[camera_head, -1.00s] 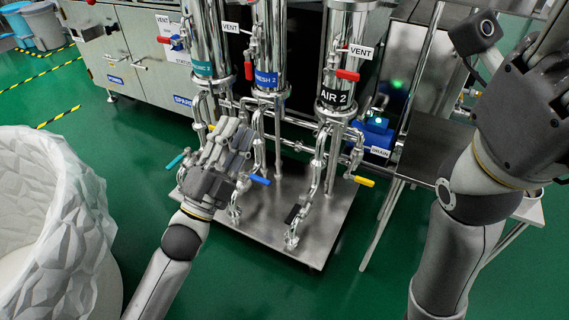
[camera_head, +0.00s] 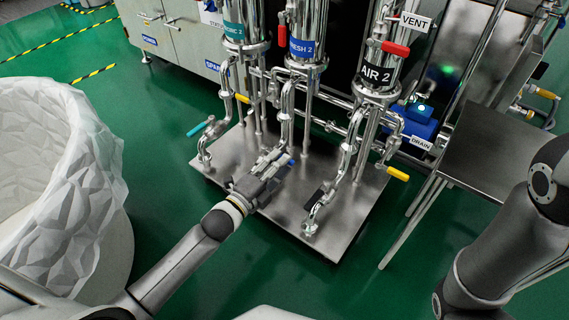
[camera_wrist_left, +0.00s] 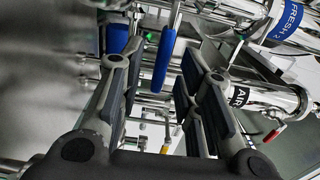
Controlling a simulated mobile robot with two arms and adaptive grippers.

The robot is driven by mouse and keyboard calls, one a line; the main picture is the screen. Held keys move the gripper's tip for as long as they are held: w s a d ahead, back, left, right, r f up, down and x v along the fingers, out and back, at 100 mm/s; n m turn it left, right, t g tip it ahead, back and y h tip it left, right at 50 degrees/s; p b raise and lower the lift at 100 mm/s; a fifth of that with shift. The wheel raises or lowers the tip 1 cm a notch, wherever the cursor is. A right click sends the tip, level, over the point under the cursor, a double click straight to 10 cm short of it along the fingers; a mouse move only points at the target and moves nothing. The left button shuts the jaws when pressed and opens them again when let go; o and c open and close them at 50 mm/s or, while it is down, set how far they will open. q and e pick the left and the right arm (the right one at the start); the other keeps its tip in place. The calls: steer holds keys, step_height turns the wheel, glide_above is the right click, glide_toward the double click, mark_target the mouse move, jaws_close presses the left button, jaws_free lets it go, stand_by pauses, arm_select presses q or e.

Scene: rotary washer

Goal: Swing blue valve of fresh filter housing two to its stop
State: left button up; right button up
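Fresh filter housing two is the steel cylinder with the blue "FRESH 2" label (camera_head: 303,49); its label also shows in the left wrist view (camera_wrist_left: 287,20). Its blue valve handle (camera_wrist_left: 165,55) stands between my left gripper's fingers (camera_wrist_left: 160,65) in that view, with a visible gap on both sides. In the head view, only the blue tip (camera_head: 291,162) shows beyond the left gripper (camera_head: 275,165); the rest is hidden behind the fingers. The left gripper is open around the handle. My right gripper is outside both views; only its arm shows at right.
A teal handle (camera_head: 200,128) is left of the gripper. A black handle (camera_head: 313,200) and a yellow one (camera_head: 398,174) sit on the AIR 2 pipes (camera_head: 345,150) to the right. The steel base plate (camera_head: 270,213) is below. A white faceted tub (camera_head: 60,190) stands at left.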

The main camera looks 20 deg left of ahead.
arm_select(q)
steer(key=shift+b+x, duration=0.5)
steer(key=shift+x, duration=0.95)
jaws_close()
